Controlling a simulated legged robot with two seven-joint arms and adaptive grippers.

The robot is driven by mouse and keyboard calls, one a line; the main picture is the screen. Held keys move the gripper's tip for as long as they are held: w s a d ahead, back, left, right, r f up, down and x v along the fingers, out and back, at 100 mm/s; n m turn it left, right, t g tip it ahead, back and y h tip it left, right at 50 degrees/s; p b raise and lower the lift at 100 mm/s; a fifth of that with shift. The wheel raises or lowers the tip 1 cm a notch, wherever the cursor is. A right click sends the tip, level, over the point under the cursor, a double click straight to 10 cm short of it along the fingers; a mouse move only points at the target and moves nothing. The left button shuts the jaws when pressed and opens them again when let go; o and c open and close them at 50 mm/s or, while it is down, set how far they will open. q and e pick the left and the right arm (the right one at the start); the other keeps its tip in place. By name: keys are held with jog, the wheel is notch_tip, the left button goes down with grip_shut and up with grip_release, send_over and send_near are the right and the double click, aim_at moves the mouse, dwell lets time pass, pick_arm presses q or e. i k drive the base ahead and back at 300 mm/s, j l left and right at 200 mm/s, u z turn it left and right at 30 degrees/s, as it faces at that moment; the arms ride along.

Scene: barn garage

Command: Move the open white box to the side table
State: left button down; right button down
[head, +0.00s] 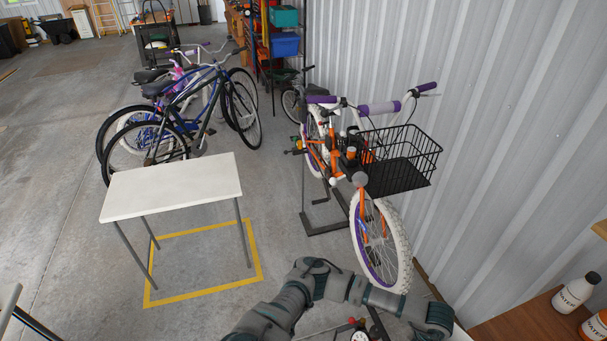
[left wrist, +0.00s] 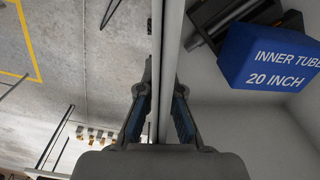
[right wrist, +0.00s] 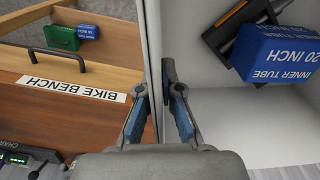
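The white side table (head: 170,187) with grey legs stands at left centre in the head view; its top is bare. The open white box shows close up in both wrist views, at its wall and inner floor (left wrist: 235,130) (right wrist: 225,110). My left gripper (left wrist: 160,95) has its fingers on either side of one box wall, shut on it. My right gripper (right wrist: 154,85) is shut on another part of the box wall. Inside lie a blue inner tube box (left wrist: 270,57) and a dark object (right wrist: 243,25). Both grippers are out of the head view.
Yellow tape (head: 205,291) marks the floor by the table. A bicycle with a black basket (head: 402,160) stands to its right, other bicycles (head: 185,110) behind it. A wooden bench (head: 530,322) with bottles is at lower right; its labelled drawer (right wrist: 75,85) shows in the right wrist view.

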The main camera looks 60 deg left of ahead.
aim_at(168, 184)
jog(key=u, duration=2.5)
jog(key=i+u, duration=0.4)
jog(key=i, duration=3.15)
